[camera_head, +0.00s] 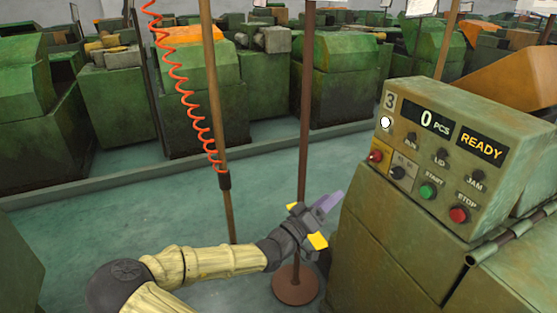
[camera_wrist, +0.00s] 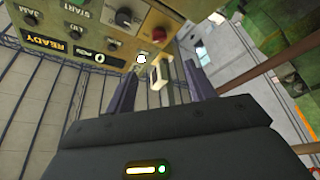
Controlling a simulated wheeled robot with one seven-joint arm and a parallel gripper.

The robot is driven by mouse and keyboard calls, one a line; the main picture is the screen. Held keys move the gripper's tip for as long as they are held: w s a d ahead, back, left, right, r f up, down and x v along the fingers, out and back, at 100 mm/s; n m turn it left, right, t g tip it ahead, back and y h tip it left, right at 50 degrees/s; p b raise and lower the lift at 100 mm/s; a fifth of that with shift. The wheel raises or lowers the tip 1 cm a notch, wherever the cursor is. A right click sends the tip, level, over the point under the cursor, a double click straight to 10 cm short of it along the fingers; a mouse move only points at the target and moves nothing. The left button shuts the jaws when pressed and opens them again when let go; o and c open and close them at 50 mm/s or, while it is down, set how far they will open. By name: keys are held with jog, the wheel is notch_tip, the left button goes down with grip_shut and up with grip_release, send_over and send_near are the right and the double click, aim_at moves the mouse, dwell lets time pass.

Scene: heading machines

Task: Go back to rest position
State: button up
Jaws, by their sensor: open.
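My gripper (camera_head: 326,204) is at the end of my arm, just left of the green control box (camera_head: 440,160) in the head view. In the wrist view my gripper (camera_wrist: 158,88) shows its two dark fingers spread apart. Nothing is seen held between the fingers. The control box panel (camera_wrist: 95,30) lies beyond the fingertips at the upper left of the wrist view. I cannot tell the exact gap between the fingertips and the panel.
The panel has a green button (camera_head: 428,190), red buttons and a display reading 0 PCS and READY. A pole with a round base (camera_head: 296,285) stands close by my gripper. A red coiled hose (camera_head: 185,90) hangs by another pole. Open floor (camera_head: 110,230) lies left.

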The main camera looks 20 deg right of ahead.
notch_tip(320, 180, down, 12)
jog(key=s+d+g+y, duration=0.2)
jog(key=g+y, duration=0.1)
jog(key=y, duration=0.3)
jog(key=s+a+f+g+y, duration=0.1)
jog(key=s+a+f+y, duration=0.2)
jog(key=a+f+y, duration=0.5)
jog(key=s+a+r+n+y, duration=0.4)
jog(key=s+a+r+y, duration=0.3)
jog(key=a+r, duration=0.45)
notch_tip(320, 180, up, 14)
jog(key=s+g+h+p, duration=0.1)
jog(key=p, duration=1.2)
jog(key=shift+s+d+n, duration=0.2)
jog(key=shift+s+n, duration=0.1)
jog(key=shift+s, duration=0.1)
